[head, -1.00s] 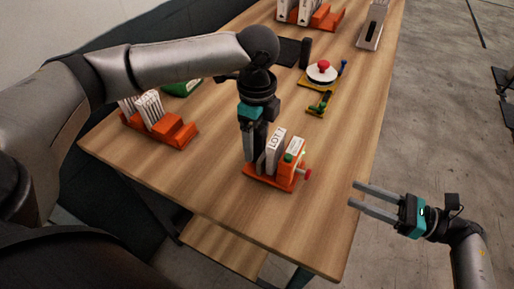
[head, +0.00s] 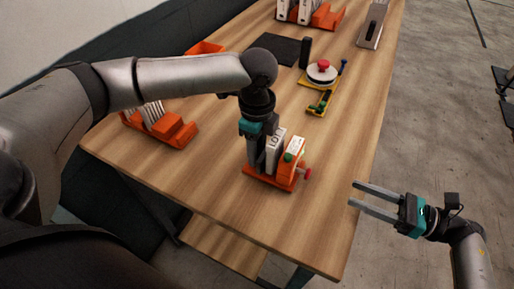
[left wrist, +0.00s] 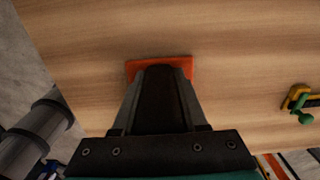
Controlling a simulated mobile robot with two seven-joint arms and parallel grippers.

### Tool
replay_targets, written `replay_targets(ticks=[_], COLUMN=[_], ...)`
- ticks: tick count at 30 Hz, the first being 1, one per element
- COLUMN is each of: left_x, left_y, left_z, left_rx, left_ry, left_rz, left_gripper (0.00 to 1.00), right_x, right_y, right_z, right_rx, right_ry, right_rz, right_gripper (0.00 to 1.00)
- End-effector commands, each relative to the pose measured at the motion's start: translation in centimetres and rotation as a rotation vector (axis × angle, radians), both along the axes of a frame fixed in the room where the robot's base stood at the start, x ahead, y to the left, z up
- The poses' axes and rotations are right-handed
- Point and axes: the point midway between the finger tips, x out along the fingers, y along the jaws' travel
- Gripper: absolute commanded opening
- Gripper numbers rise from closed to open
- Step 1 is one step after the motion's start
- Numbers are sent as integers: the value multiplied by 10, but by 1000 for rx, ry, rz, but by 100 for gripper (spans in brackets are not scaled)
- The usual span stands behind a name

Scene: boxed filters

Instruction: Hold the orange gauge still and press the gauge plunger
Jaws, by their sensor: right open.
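The orange gauge (head: 286,173) stands on the wood table near its front right edge, with white boxes (head: 275,150) upright in it. A red plunger knob (head: 308,173) sticks out of its right side, and a green knob shows on its front. My left gripper (head: 257,166) points down at the left part of the gauge, right beside the white box. The left wrist view shows part of an orange base (left wrist: 160,64) beyond the dark fingers, whose tips are hidden. My right gripper (head: 352,194) is open and empty, off the table's right edge.
An orange rack (head: 178,132) with white filters stands at the left. A round white piece with a red knob (head: 323,70) sits behind a yellow-green clamp (head: 320,103). A dark mat (head: 273,48) lies further back. The table's front right is clear.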

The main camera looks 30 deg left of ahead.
Motion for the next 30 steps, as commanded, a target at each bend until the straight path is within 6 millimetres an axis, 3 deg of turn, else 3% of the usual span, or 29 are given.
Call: replay_targets(ticks=[1,10,30], left_x=[0,0,0], left_y=[0,0,0], left_z=[0,0,1], left_rx=[0,0,0], left_ry=[0,0,-1], left_rz=[0,0,0], left_gripper=[34,0,0], right_x=[0,0,0], right_y=[0,0,0], right_z=[0,0,0], right_rx=[0,0,0], right_ry=[0,0,0], right_rz=[0,0,0], right_gripper=[50,50,50])
